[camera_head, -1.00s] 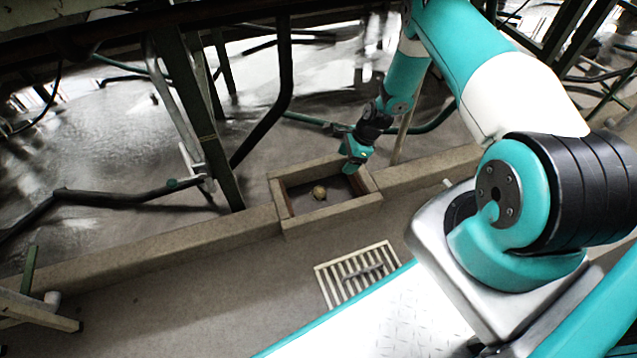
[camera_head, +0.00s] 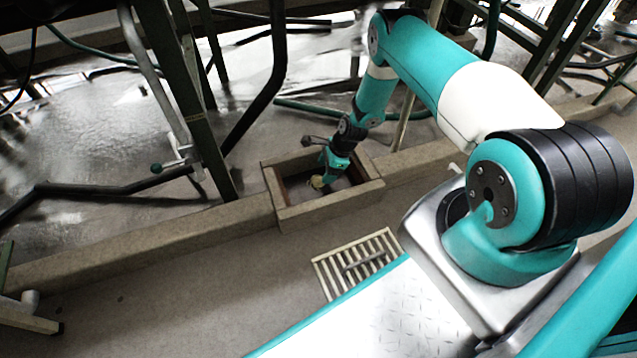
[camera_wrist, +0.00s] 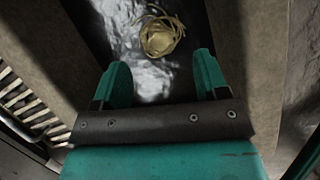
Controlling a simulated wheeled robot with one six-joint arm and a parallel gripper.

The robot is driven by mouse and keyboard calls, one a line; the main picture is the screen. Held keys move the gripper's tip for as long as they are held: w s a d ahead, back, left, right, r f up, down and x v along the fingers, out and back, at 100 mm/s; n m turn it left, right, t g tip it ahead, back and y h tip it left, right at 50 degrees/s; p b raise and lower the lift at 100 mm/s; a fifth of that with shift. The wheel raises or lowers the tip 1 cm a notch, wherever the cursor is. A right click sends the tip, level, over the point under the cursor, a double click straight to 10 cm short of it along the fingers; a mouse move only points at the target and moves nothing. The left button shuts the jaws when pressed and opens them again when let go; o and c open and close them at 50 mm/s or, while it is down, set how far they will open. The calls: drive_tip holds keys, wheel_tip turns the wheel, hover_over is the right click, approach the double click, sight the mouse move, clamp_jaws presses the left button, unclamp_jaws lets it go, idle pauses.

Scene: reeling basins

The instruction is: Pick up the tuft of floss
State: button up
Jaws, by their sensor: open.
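The tuft of floss (camera_wrist: 160,36) is a small, pale yellow tangle of strands. It lies on the dark, wet-looking floor of a shallow rectangular basin. In the wrist view it sits beyond my fingertips, roughly centred between their lines, and nothing is gripped. In the head view the tuft (camera_head: 317,182) shows just beside my gripper (camera_head: 328,172), which partly covers it. My gripper (camera_wrist: 160,70) also shows in the wrist view, with its two teal fingers spread apart and empty. It points down into the basin.
The basin's stone rim (camera_head: 335,207) surrounds the tuft closely. A low stone kerb (camera_head: 150,240) runs out from both sides. A slatted floor grate (camera_head: 352,262) lies in front. Dark pipes and metal legs (camera_head: 190,110) stand behind and to the left.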

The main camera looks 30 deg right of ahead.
sight(319, 178)
drive_tip(key=b+x, duration=0.3)
drive_tip(key=x, duration=0.1)
drive_tip(key=shift+w+a+f, duration=0.2)
drive_tip(key=shift+a+f, duration=0.05)
drive_tip(key=shift+r, duration=0.1)
drive_tip(key=c, duration=1)
